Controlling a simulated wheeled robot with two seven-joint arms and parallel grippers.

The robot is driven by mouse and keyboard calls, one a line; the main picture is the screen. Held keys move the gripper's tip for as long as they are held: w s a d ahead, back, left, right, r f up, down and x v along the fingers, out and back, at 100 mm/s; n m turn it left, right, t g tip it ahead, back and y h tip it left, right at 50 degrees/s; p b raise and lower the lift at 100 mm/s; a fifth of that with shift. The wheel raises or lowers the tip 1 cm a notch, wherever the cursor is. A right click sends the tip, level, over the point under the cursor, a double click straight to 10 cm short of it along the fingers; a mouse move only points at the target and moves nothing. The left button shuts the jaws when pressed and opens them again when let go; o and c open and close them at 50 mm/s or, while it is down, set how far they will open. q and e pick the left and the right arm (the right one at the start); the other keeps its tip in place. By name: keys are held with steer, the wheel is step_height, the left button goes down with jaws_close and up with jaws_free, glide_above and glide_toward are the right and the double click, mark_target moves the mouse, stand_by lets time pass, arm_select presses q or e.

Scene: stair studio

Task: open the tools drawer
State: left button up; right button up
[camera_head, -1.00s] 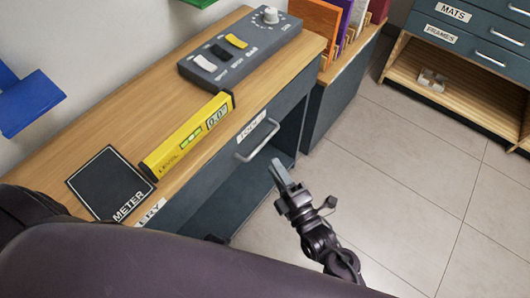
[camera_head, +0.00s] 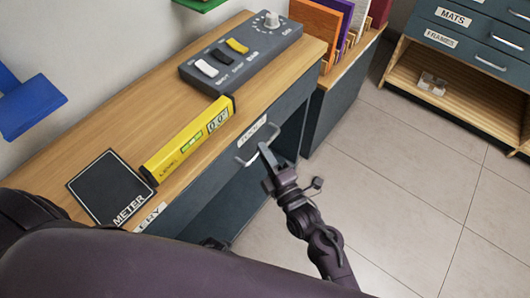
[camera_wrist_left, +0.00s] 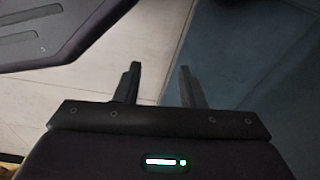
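The tools drawer, with a white label (camera_head: 252,131) whose writing is hard to read, is in the front of the wooden-topped bench. It looks shut. Its pale bar handle (camera_head: 243,161) sits below the label. My right gripper (camera_head: 264,150) is at the handle, with its fingertips overlapping the bar in the head view. I cannot tell whether it touches the bar or how far apart its fingers are. My left gripper (camera_wrist_left: 157,82) shows in the left wrist view with its two fingers apart and nothing between them.
On the bench top (camera_head: 100,135) lie a yellow level (camera_head: 187,143), a grey switch box (camera_head: 240,55) and a black meter plate (camera_head: 108,188). A drawer cabinet (camera_head: 470,45) stands at the upper right. The tiled floor (camera_head: 400,190) beside the bench is clear.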

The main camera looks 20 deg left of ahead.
steer(key=shift+d, duration=0.15)
jaws_close()
